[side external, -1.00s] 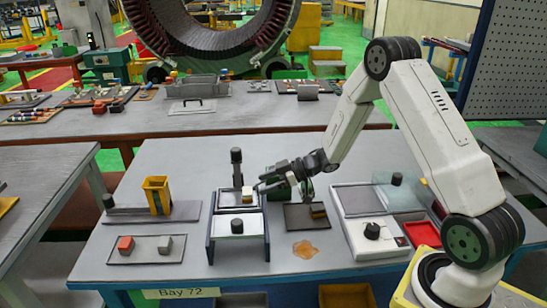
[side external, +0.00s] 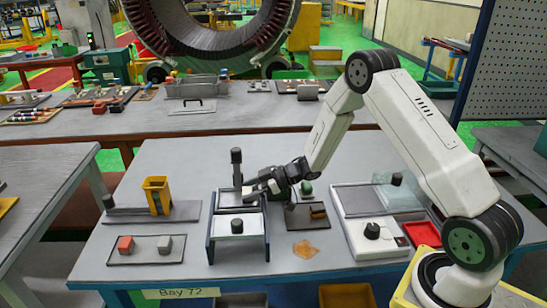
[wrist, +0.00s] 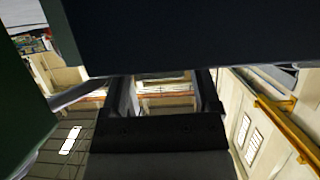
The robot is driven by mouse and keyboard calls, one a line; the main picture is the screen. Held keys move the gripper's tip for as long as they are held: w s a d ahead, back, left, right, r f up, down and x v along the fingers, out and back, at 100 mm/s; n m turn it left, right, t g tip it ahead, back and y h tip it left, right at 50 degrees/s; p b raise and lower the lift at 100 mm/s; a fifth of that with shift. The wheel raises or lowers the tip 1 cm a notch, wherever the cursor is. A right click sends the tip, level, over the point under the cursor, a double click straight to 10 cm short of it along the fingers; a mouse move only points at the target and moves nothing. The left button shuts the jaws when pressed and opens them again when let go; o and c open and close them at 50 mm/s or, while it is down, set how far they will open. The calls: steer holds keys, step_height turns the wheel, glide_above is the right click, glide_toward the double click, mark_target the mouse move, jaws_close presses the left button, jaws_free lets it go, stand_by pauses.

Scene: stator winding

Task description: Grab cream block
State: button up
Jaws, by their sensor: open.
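The cream block (side external: 247,190) is a small pale block at the right side of the upper grey tray (side external: 226,200) in the dark-framed stand. My gripper (side external: 253,189) lies almost level, with its fingertips pointing left at the block. The jaws are open, and the tips partly cover the block. I cannot tell whether they touch it. In the wrist view, dark gripper parts (wrist: 160,130) fill the lower middle and the block cannot be made out.
A black upright post (side external: 236,165) stands just behind the tray. A yellow bin (side external: 156,195) stands on the left.

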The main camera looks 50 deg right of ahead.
steer(key=c, duration=1.1)
steer(key=shift+o, duration=0.2)
steer(key=shift+r, duration=0.15)
steer(key=shift+r, duration=0.75)
steer(key=s+r, duration=1.1)
steer(key=s, duration=0.3)
steer(key=shift+a, duration=0.4)
steer(key=shift+r, duration=0.1)
steer(key=shift+w, duration=0.15)
